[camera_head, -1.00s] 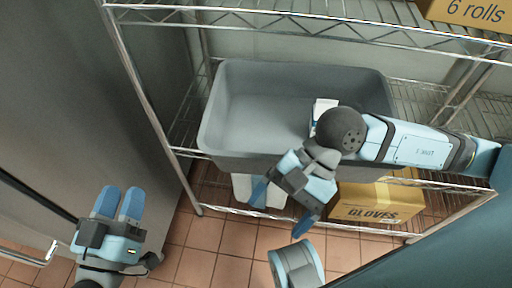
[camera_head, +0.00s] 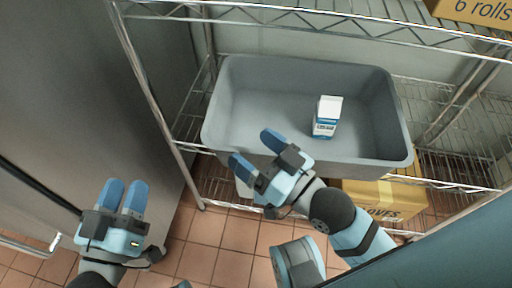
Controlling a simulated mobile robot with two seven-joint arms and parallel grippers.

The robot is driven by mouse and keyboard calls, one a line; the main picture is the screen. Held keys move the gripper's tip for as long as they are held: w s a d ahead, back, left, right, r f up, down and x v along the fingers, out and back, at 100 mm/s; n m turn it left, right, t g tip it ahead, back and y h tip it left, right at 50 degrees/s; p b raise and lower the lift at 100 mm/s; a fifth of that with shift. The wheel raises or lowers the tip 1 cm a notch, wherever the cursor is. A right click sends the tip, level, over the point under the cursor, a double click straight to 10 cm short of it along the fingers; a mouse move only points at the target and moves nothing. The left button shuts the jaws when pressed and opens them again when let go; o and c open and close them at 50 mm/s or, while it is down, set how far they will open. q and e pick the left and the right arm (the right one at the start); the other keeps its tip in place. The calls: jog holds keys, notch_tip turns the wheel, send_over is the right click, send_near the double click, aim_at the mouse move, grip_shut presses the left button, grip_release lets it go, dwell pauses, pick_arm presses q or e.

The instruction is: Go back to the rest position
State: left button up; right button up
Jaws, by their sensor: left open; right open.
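My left gripper (camera_head: 125,196) is at the lower left over the floor, its two blue fingers a little apart and empty. My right gripper (camera_head: 255,150) is in front of the grey bin's near wall, its blue fingers spread with nothing between them. The task names no object to handle. A white and blue carton (camera_head: 326,118) stands in the grey bin (camera_head: 245,68), toward its right side, apart from both grippers.
The bin sits on a wire shelf rack (camera_head: 150,80). A yellow gloves box (camera_head: 402,198) is on the shelf below, partly hidden by my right arm. Another box (camera_head: 475,12) is at the top right. A grey door-like panel (camera_head: 60,90) fills the left. Tiled floor (camera_head: 205,240) is open between the grippers.

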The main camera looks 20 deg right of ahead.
pick_arm(q)
jog(key=shift+r, duration=0.1)
pick_arm(e)
jog(key=shift+r, duration=0.1)
pick_arm(q)
jog(key=s+a+r+g+y+p, duration=0.4)
jog(key=a+r+g+y+p, duration=0.2)
jog(key=p, duration=3.3)
jog(key=shift+a+r, duration=0.85)
jog(key=shift+a, duration=0.2)
pick_arm(e)
jog(key=s+d+r+g+h, duration=0.4)
jog(key=d+r+g+h, duration=0.2)
jog(key=d+r, duration=0.1)
jog(key=shift+d+r, duration=0.4)
jog(key=shift+d, duration=0.1)
